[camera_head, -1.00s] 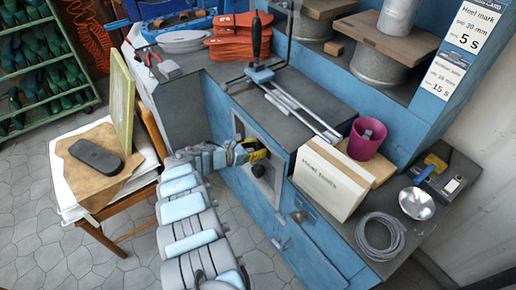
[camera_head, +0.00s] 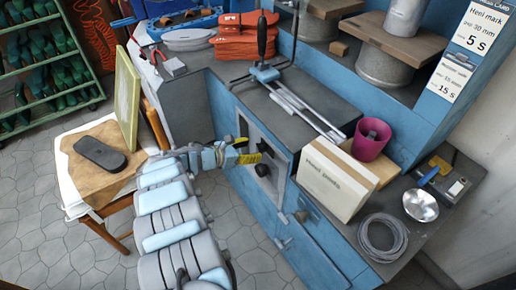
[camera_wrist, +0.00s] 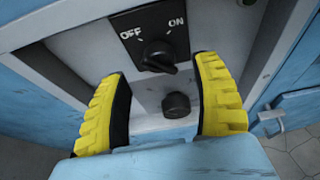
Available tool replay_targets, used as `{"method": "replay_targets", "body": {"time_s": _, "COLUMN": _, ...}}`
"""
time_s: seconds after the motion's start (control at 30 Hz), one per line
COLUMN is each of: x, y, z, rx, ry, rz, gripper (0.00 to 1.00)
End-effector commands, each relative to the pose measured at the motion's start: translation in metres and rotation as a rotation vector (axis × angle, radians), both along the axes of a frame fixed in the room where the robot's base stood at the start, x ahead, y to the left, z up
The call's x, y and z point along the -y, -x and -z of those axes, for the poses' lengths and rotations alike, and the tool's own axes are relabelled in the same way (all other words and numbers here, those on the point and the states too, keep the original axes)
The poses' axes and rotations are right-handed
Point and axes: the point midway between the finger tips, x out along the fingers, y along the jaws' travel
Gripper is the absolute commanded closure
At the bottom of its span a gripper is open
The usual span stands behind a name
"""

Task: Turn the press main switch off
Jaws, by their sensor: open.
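The press main switch (camera_wrist: 158,55) is a black rotary knob on a black plate. OFF is printed at its upper left and ON at its upper right. Its handle seems to slant from upper left to lower right; which mark it points to is not certain. It also shows as a small dark knob in the head view (camera_head: 263,147). My gripper (camera_wrist: 162,68) is open, its two yellow-ridged fingers on either side of the knob in the wrist view, with nothing between them. In the head view my gripper (camera_head: 243,150) stands just left of the panel, apart from it.
A round black knob (camera_wrist: 176,105) sits below the switch on the grey panel (camera_wrist: 90,50). A metal handle (camera_wrist: 271,118) sticks out at the right. A cream box (camera_head: 333,178) stands on the bench right of the panel.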

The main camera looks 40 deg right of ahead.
Motion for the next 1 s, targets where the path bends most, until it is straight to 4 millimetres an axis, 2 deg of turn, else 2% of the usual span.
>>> {"method": "replay_targets", "body": {"time_s": 0.2, "x": -0.034, "y": -0.005, "z": -0.014, "rx": 0.000, "ry": -0.002, "rz": -0.004, "gripper": 0.35}}
{"method": "replay_targets", "body": {"time_s": 0.4, "x": -0.057, "y": -0.007, "z": -0.022, "rx": 0.000, "ry": -0.003, "rz": -0.003, "gripper": 0.35}}
{"method": "replay_targets", "body": {"time_s": 0.6, "x": -0.064, "y": -0.007, "z": -0.026, "rx": -0.003, "ry": -0.001, "rz": -0.001, "gripper": 0.35}}
{"method": "replay_targets", "body": {"time_s": 1.0, "x": -0.065, "y": -0.007, "z": -0.025, "rx": -0.001, "ry": -0.001, "rz": -0.002, "gripper": 0.35}}
